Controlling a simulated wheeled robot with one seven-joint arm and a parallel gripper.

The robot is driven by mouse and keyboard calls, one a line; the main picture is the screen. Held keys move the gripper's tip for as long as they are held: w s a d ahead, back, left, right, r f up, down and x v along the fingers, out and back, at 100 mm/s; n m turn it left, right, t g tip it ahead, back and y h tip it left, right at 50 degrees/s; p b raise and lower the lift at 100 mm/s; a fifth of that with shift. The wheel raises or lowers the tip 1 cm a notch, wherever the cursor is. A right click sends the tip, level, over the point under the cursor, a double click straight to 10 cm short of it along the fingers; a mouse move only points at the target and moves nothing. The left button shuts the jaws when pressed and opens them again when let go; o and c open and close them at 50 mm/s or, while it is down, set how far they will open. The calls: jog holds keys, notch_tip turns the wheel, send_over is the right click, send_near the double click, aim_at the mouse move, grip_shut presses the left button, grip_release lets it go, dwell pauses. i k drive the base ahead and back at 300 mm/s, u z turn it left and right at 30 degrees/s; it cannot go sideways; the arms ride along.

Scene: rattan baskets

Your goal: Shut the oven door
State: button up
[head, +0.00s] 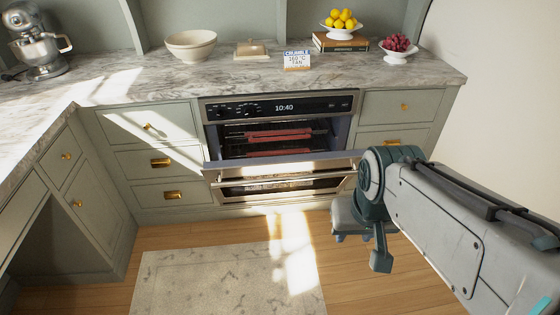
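The built-in oven (280,107) sits under the marble counter, its dark control panel showing 10:40. Its door (285,188) is tilted outward, partly open, with the top edge away from the frame and a bar handle along its front. Racks (280,134) with reddish strips show inside the cavity. My gripper (361,250) hangs to the right of the door and nearer to me, over the floor. It looks apart from the door and holds nothing that I can see. Its finger opening is not clear from this angle, and my arm covers the area by the door's right end.
Drawers with brass pulls (162,160) flank the oven. A pale rug (225,280) lies on the wood floor in front. On the counter stand a mixer (38,45), bowls (190,44), a sign (297,60), lemons (341,20) and grapes (397,43). The floor before the oven is clear.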

aim_at(215, 173)
jog(key=k, duration=1.2)
jog(key=u, duration=0.6)
jog(key=i, duration=0.55)
jog(key=u, duration=0.55)
jog(key=i, duration=0.8)
jog(key=z, duration=0.8)
jog(key=i, duration=0.75)
jog(key=z, duration=0.75)
